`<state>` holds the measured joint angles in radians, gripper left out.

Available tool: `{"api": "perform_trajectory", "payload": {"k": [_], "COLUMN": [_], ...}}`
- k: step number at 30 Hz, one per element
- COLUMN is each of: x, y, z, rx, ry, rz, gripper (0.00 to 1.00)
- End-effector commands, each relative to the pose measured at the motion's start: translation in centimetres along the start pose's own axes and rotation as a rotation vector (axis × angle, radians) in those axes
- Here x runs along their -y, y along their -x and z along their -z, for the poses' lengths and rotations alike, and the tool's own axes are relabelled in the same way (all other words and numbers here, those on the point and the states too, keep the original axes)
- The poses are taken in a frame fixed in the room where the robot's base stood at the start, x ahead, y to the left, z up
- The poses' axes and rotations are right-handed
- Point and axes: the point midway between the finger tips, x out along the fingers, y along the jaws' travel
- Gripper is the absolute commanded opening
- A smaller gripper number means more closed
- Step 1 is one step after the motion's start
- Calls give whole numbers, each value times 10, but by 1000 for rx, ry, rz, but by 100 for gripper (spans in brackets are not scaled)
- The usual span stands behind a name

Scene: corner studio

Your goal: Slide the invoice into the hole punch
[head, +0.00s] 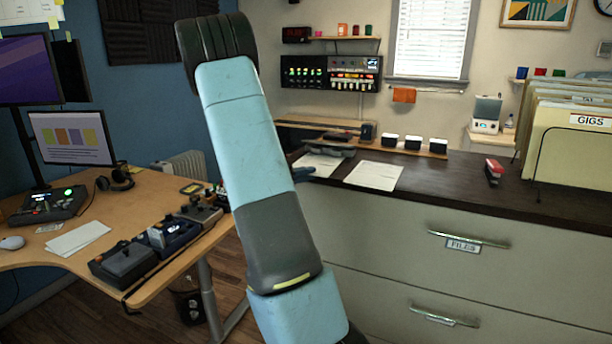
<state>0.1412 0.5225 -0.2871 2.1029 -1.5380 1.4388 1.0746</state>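Two white printed sheets lie on the dark cabinet top in the head view: one sheet (374,176) flat and in the open, and another sheet (319,167) to its left, close to my arm. Their print is too small to tell which is the invoice. A dark, low device (338,151) sits at the back edge of the left sheet and looks like the hole punch. I cannot tell whether that sheet is in it. My blue arm stands in front. A small dark part (303,174) beside it, at the left sheet, may be my gripper; the rest is hidden.
A red stapler (494,171) and a file holder (572,140) stand on the right of the cabinet top (440,187). Bare top lies between the right sheet and the stapler. A wooden desk (150,190) with equipment is at left.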

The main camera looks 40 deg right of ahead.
Motion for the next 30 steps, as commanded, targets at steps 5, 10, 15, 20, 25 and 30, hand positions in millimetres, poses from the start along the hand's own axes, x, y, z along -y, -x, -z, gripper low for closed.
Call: {"api": "perform_trajectory", "payload": {"k": [5, 10, 15, 20, 25, 30], "x": [1, 1, 0, 0, -1, -1], "y": [0, 26, 62, 94, 122, 138], "z": [2, 2, 1, 0, -1, -2], "rx": [0, -5, -6, -5, -5, -3], "ry": [-1, 0, -1, -1, -3, -3], "rz": [1, 2, 1, 0, -1, -3], "gripper": [34, 34, 34, 34, 34, 34]}}
